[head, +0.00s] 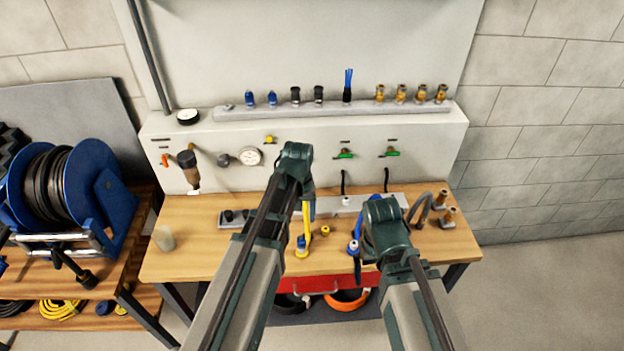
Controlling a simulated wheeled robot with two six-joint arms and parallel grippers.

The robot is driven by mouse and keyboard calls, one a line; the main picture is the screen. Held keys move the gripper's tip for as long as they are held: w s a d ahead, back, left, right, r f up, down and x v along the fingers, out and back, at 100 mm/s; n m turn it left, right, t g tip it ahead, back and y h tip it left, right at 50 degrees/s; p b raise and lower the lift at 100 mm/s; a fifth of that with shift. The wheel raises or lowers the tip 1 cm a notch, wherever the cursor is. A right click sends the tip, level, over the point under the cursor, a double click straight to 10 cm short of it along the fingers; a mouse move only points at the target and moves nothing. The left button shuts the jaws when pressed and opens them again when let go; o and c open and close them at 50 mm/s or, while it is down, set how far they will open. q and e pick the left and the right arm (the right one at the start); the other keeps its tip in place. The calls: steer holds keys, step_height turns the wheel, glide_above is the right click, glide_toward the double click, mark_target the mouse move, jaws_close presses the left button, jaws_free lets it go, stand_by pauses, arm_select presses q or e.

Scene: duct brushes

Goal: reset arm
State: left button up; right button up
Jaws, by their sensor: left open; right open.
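My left gripper (303,190) is over the middle of the wooden workbench (215,262), with its arm reaching up from the bottom of the head view. Its fingers are mostly hidden behind its wrist; it is open, and I see nothing held. A yellow piece with a blue end (302,243) shows just below it; whether they touch is unclear. My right gripper (368,262) is open over the bench's front right, its fingers partly hidden. A blue piece (353,246) shows beside it on the left. No duct brush can be made out for certain.
A grey rail (335,108) holds several blue, black and brass fittings at the back. A blue cable reel (88,190) stands at left. A grey hose loop and brass fittings (447,218) are on the bench's right. A translucent cup (164,240) stands at front left.

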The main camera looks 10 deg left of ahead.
mark_target(301, 237)
arm_select(q)
steer(key=shift+f, duration=0.2)
step_height(301, 237, down, 12)
steer(key=b, duration=1.2)
steer(key=shift+f+b, duration=0.15)
steer(key=shift+b, duration=0.15)
